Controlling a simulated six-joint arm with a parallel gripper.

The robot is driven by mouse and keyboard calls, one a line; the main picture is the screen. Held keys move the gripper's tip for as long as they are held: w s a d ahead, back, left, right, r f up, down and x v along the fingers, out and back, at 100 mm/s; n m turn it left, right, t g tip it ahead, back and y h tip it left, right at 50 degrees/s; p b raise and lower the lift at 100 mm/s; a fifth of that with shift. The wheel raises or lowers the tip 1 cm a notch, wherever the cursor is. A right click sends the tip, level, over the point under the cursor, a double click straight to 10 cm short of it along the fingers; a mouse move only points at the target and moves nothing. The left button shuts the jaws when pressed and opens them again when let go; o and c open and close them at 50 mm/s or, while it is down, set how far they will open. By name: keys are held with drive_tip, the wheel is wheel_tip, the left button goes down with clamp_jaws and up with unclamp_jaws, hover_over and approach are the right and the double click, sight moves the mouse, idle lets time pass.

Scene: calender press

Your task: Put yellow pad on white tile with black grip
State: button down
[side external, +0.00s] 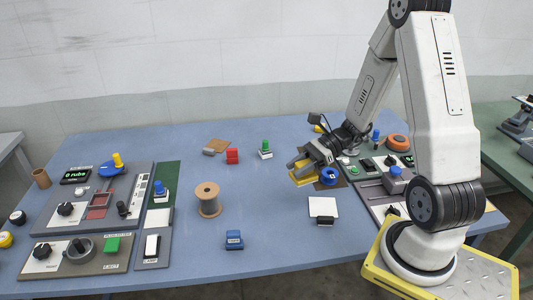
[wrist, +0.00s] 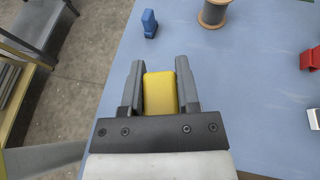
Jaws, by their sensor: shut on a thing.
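The yellow pad (side external: 304,180) is between the fingers of my gripper (side external: 298,170), which looks raised off the table. In the wrist view the yellow pad (wrist: 160,95) fills the gap between the two grey fingers of my gripper (wrist: 160,70), so the gripper is shut on it. The white tile (side external: 322,205) lies flat on the blue table, in front of and slightly right of my gripper in the side view. Its black grip (side external: 324,221) is at its near edge. Nothing lies on the tile. I cannot make out the tile in the wrist view.
A blue round thing (side external: 328,177) is close beside my gripper. A wooden spool (side external: 208,199) and a blue block (side external: 234,240) stand to the left. Red (side external: 232,156) and green-topped (side external: 265,149) blocks are behind. Control panels (side external: 95,200) fill the left side. The table's middle is mostly clear.

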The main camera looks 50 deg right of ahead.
drive_tip(key=s+a+f+n+g+h, duration=0.1)
drive_tip(key=s+f+n+g+h, duration=0.15)
drive_tip(key=s+n+g, duration=0.6)
drive_tip(key=s+a+f+n+g+h, duration=0.1)
drive_tip(key=s+n+g+h, duration=0.3)
drive_tip(key=s+n+g, duration=0.45)
drive_tip(key=w+d+r+n+t+h, duration=0.1)
drive_tip(key=w+d+n+t+h, duration=0.4)
drive_tip(key=n+h, duration=1.2)
drive_tip(key=w+d+n, duration=0.3)
drive_tip(key=w+d, duration=0.1)
drive_tip(key=w, duration=0.1)
drive_tip(key=shift+d+r+t+h, duration=0.3)
drive_tip(key=shift+r+h, duration=0.05)
drive_tip(key=shift+r, duration=0.05)
drive_tip(key=shift+f, duration=0.1)
drive_tip(key=shift+f, duration=2.1)
drive_tip(key=shift+f, duration=0.1)
